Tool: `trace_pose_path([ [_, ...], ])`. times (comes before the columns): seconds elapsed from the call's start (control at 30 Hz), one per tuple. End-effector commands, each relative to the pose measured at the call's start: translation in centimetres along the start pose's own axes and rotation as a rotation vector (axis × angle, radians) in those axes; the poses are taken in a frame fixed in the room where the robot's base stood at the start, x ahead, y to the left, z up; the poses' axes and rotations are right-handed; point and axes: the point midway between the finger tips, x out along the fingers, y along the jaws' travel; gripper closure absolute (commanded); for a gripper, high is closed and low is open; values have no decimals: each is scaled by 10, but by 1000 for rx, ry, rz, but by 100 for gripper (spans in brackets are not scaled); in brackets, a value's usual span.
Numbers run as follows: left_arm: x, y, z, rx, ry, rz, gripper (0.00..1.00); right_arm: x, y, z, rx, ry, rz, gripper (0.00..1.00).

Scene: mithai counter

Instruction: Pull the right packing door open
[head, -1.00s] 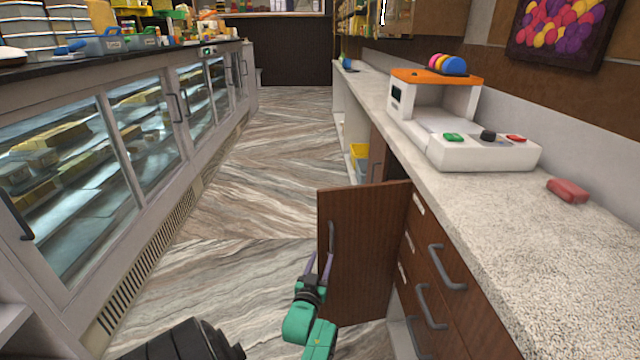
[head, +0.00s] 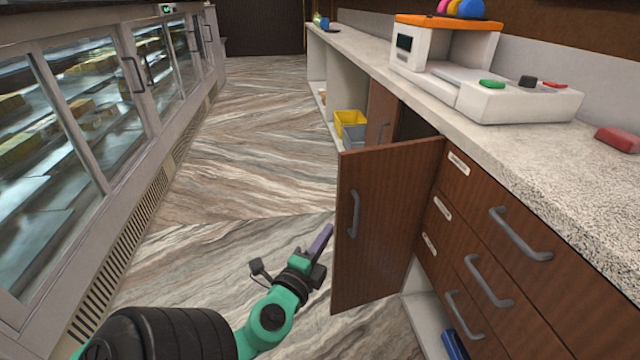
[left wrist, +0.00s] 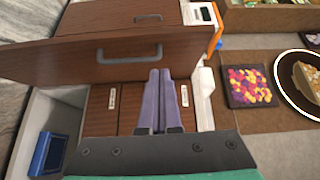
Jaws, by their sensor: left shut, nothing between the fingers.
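The right packing door (head: 390,215) is a brown wooden panel that stands swung out from the counter front, wide open, beside the drawers. Its grey bar handle (head: 354,214) is on the face toward the aisle. My left gripper (head: 326,236), with purple fingers and a green wrist, is just left of the door, apart from the handle, shut and empty. In the left wrist view the shut fingers (left wrist: 161,98) lie side by side, with the door (left wrist: 55,62) and its handle (left wrist: 130,56) beyond the fingertips. My right gripper is not in view.
Drawers (head: 470,235) with grey handles are right of the door. The other packing door (head: 380,112) is behind it, near a yellow bin (head: 350,119). A white machine (head: 490,92) stands on the countertop. A glass display case (head: 90,110) lines the left; the aisle floor (head: 240,150) is clear.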

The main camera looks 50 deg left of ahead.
Motion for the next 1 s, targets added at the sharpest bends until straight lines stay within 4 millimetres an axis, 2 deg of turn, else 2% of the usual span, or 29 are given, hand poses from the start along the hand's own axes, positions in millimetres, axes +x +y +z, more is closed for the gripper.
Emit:
trace_pose_path([
  [0.07,-2,-4,-6,17,11,-12,100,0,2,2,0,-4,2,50],
  [0.17,10,-9,-5,17,8,-15,100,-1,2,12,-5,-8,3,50],
  [0.4,60,-10,-5,18,7,-14,100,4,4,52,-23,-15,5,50],
  [0.57,96,-10,-5,19,6,-15,100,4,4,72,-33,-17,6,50],
  [0.8,122,-6,20,21,6,-11,100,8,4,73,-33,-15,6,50],
  [1.0,126,-6,24,18,6,-10,100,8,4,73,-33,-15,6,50],
])
